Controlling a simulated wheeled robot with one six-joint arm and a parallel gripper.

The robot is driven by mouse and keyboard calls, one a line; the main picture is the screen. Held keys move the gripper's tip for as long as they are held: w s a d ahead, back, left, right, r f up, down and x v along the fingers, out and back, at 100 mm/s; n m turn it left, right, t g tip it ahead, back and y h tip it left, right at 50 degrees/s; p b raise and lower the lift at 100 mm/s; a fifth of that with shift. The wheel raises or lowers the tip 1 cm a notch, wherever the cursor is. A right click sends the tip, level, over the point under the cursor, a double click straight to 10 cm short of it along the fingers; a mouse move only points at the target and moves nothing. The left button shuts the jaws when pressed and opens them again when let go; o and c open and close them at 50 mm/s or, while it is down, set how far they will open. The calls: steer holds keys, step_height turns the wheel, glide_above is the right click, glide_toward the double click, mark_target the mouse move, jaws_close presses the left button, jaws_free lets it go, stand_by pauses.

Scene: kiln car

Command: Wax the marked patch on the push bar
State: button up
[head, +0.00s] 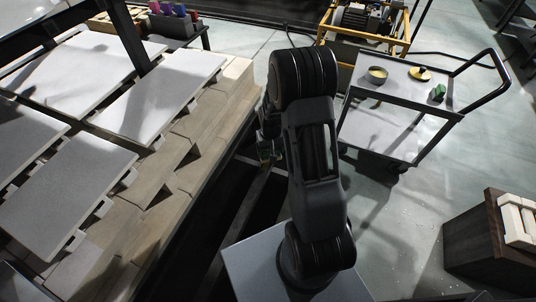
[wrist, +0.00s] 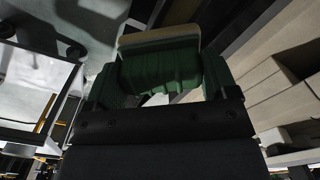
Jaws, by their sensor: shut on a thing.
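My gripper (wrist: 160,78) is shut on a green block with a tan strip along its far edge (wrist: 160,65), which fills the space between the fingers in the wrist view. In the head view my gripper (head: 268,152) is mostly hidden by my arm, low beside the edge of the kiln car (head: 185,150). A dark bar (head: 125,35) stands over the car at the upper left; I cannot tell whether it is the push bar. I see no marked patch. A bowl with yellowish contents (head: 377,74) is on the trolley.
The grey trolley (head: 400,95) stands at right with a black handle (head: 490,85), a yellow dish (head: 420,74) and a green item (head: 438,92). A yellow-framed machine (head: 365,25) is behind it. A dark box (head: 485,250) stands lower right. Floor between trolley and box is clear.

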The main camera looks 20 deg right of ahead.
steer(key=shift+w+d, duration=0.35)
steer(key=shift+w+d+b, duration=0.3)
steer(key=shift+w+d, duration=1.35)
steer(key=shift+d, duration=0.2)
steer(key=shift+w, duration=0.1)
steer(key=shift+w+d+b, duration=0.35)
steer(key=shift+w+d, duration=1.25)
steer(key=shift+d, duration=0.2)
steer(key=shift+s+a+p, duration=0.3)
steer(key=shift+s+a, duration=1.4)
steer(key=shift+a, duration=0.15)
